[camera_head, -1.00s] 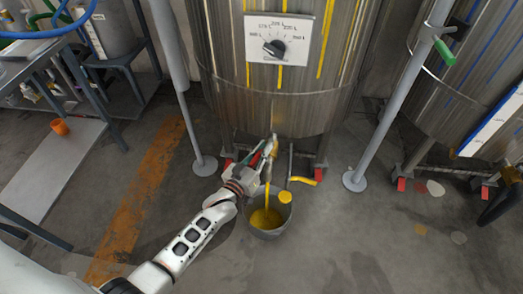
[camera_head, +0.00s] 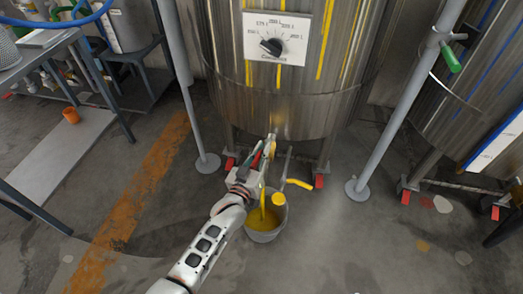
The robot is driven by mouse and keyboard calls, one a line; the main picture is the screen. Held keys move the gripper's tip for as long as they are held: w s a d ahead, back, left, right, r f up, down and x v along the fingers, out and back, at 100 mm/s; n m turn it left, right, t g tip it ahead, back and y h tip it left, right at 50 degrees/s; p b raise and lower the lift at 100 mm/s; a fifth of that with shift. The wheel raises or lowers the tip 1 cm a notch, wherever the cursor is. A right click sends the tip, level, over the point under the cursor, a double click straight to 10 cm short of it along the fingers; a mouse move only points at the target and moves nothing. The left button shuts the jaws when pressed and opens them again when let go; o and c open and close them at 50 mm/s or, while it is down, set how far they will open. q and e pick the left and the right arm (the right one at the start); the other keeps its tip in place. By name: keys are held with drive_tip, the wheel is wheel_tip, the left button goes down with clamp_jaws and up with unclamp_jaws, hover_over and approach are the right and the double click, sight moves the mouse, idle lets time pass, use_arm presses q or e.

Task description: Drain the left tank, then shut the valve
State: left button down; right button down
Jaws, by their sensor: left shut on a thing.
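The left tank (camera_head: 265,105) is a large steel vessel with yellow streaks and a dial plate (camera_head: 275,38) on its front. Under its bottom edge is the outlet valve (camera_head: 272,138). My left gripper (camera_head: 266,152) is at this valve, shut on its handle, which its fingers mostly hide. A yellow paint stream (camera_head: 262,198) falls into a grey bucket (camera_head: 266,236) on the floor below. Yellow paint lies inside the bucket, and my gripper and wrist cover part of its left side. My right gripper is not in view.
Grey posts stand left (camera_head: 193,115) and right (camera_head: 410,95) of the tank. A second tank (camera_head: 480,75) with blue streaks is at the right. Floor in front is clear, with paint spots at right.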

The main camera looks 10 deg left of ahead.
use_arm(q)
drive_tip(key=shift+d+r, duration=0.3)
drive_tip(key=shift+d, duration=0.05)
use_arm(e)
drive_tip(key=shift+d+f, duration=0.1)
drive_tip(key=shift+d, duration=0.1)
use_arm(q)
drive_tip(key=c, duration=2)
unclamp_jaws()
drive_tip(key=shift+w, duration=0.1)
drive_tip(key=shift+f, duration=0.15)
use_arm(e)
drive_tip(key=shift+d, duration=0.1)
use_arm(q)
drive_tip(key=shift+a, duration=0.1)
wheel_tip(320, 180, up, 10)
